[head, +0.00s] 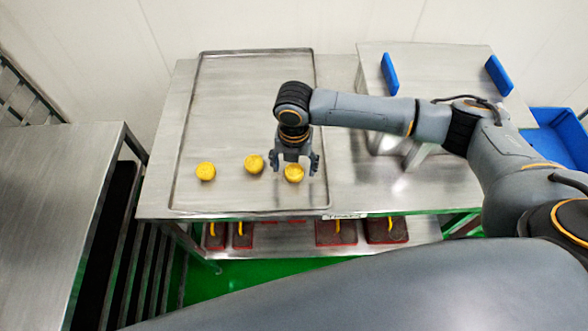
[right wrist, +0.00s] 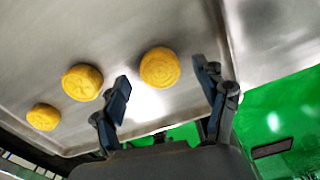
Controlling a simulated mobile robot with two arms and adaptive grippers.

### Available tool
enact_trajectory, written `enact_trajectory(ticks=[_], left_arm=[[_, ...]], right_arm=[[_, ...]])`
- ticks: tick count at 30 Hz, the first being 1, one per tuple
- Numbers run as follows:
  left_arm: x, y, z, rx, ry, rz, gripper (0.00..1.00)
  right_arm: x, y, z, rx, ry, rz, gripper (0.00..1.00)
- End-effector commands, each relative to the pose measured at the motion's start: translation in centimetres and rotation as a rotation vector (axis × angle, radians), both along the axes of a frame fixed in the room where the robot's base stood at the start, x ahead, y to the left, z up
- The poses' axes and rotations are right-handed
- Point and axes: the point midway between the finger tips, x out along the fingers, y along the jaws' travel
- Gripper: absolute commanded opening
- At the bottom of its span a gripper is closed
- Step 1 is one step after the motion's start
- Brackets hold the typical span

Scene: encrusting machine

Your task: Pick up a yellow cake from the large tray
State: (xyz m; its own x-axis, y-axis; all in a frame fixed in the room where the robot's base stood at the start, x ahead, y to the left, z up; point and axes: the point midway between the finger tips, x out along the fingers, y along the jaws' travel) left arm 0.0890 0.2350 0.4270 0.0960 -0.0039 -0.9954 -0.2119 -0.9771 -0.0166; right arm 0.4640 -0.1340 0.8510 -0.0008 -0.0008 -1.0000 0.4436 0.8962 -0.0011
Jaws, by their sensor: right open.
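Three round yellow cakes lie in a row on the large metal tray (head: 255,85). In the head view they are the left cake (head: 205,171), the middle cake (head: 254,163) and the right cake (head: 294,173). My right gripper (head: 294,170) is open above the right cake, its fingers to either side of it in the head view. In the right wrist view, the nearest cake (right wrist: 160,68) lies beyond the gap between the open, empty fingertips (right wrist: 165,80). The other two cakes (right wrist: 82,81) (right wrist: 43,117) lie to the left. My left gripper is not in view.
The tray has a raised rim and sits on a steel table (head: 355,190). A steel machine with blue guards (head: 390,73) stands right. A blue crate (head: 560,135) is at far right. Red-edged items (head: 336,232) lie on the lower shelf. Another steel table (head: 60,170) stands left.

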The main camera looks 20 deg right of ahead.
Motion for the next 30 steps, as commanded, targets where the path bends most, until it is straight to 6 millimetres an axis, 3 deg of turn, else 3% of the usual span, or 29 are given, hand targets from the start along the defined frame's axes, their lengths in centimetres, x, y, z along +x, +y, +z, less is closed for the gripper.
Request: enact_trajectory(ticks=[4, 11, 19, 30], left_arm=[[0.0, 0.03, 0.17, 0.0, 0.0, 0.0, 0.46], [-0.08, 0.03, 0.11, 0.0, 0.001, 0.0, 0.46], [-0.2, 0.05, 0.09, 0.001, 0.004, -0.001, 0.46], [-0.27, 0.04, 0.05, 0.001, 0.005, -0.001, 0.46]], right_arm=[[-0.03, -0.01, -1.16, 0.0, 0.0, 0.0, 0.73], [-0.01, -0.01, -1.25, 0.0, -0.001, 0.0, 0.71], [-0.01, -0.01, -1.22, 0.0, -0.001, 0.0, 0.16], [0.07, 0.0, -0.77, 0.001, -0.002, -0.001, 0.14]])
